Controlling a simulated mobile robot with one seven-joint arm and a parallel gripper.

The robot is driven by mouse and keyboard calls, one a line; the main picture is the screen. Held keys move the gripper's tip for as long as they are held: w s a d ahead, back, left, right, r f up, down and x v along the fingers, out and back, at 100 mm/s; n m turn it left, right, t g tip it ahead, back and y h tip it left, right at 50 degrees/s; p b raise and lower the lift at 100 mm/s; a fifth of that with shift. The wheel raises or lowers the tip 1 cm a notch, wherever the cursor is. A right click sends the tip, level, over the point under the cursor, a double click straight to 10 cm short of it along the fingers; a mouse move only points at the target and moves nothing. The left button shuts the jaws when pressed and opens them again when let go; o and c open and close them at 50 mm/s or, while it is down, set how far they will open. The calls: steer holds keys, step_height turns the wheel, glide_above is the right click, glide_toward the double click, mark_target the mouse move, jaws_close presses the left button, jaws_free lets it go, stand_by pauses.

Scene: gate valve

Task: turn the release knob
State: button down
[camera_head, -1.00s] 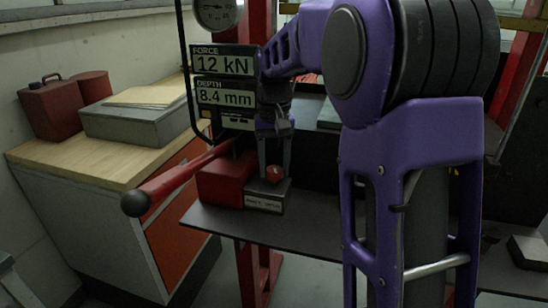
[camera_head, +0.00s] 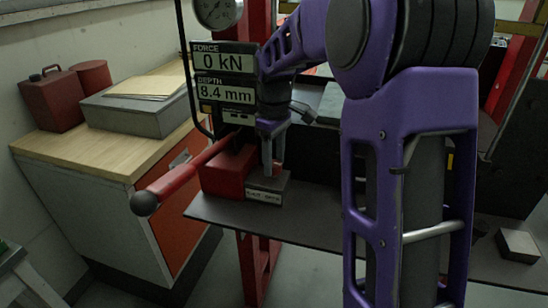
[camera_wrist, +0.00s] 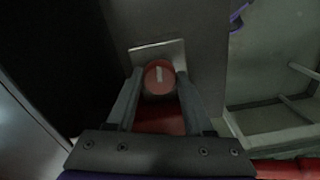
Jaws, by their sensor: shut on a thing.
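The release knob (camera_wrist: 151,77) is round and red with a white line on its face. In the wrist view the line runs nearly upright. My gripper (camera_wrist: 160,92) has one finger on each side of the knob and is shut on it. In the head view my gripper (camera_head: 271,166) points down at the small labelled block (camera_head: 264,197), and its fingers hide most of the knob. The display (camera_head: 224,61) above reads 0 kN force and 8.4 mm depth.
A red lever (camera_head: 180,182) with a black ball end sticks out at the front left of the red housing (camera_head: 222,180). A wooden-topped cabinet (camera_head: 90,155) stands at the left. A metal block (camera_head: 517,246) lies at the right of the dark bench (camera_head: 300,223).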

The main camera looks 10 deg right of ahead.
mark_target(274, 163)
steer(key=shift+n, duration=0.7)
steer(key=shift+c, duration=1.4)
jaws_free()
step_height(274, 163, up, 18)
steer(key=shift+f, duration=0.25)
